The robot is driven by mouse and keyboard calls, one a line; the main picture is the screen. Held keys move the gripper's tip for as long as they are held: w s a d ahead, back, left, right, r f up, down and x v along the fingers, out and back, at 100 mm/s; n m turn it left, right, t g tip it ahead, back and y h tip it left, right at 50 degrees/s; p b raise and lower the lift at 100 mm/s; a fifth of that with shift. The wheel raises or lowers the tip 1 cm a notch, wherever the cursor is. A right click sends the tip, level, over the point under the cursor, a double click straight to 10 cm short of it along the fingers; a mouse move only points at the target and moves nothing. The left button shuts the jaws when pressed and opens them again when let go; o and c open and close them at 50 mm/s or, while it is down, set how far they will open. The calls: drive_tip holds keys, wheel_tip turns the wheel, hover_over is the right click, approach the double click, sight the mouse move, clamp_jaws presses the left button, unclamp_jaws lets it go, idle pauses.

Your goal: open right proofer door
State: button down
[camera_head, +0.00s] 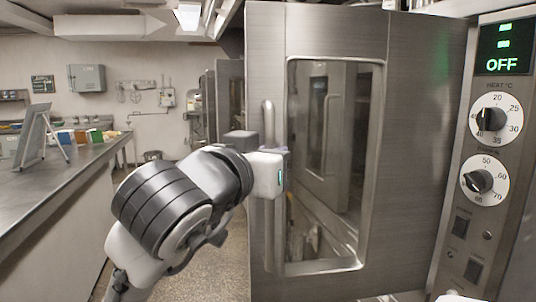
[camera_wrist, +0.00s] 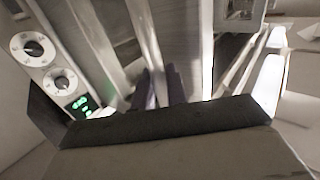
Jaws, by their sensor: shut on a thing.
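The right proofer door (camera_head: 420,130) is a tall brushed-steel panel with a rounded window (camera_head: 330,160). Its vertical bar handle (camera_head: 268,225) runs along the door's left side. My gripper (camera_head: 283,150) is shut on this handle at about mid-height, and its white body covers part of the bar. In the wrist view, the purple fingertips (camera_wrist: 160,88) close at the handle bar (camera_wrist: 146,40). The exact contact is blurred there. I cannot tell for sure whether the door stands slightly ajar.
A control panel (camera_head: 500,140) with dials and a green "OFF" display (camera_head: 502,64) stands right of the door. It also shows in the wrist view (camera_wrist: 48,62). A long steel counter (camera_head: 60,160) runs along the left. Speckled floor (camera_head: 232,260) lies between counter and door.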

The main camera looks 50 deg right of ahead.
drive_tip(key=shift+s, duration=0.1)
drive_tip(key=c, duration=1.5)
unclamp_jaws()
drive_tip(key=shift+d, duration=0.1)
drive_tip(key=b+v, duration=0.3)
drive_tip(key=v, duration=1.1)
drive_tip(key=shift+r, duration=0.1)
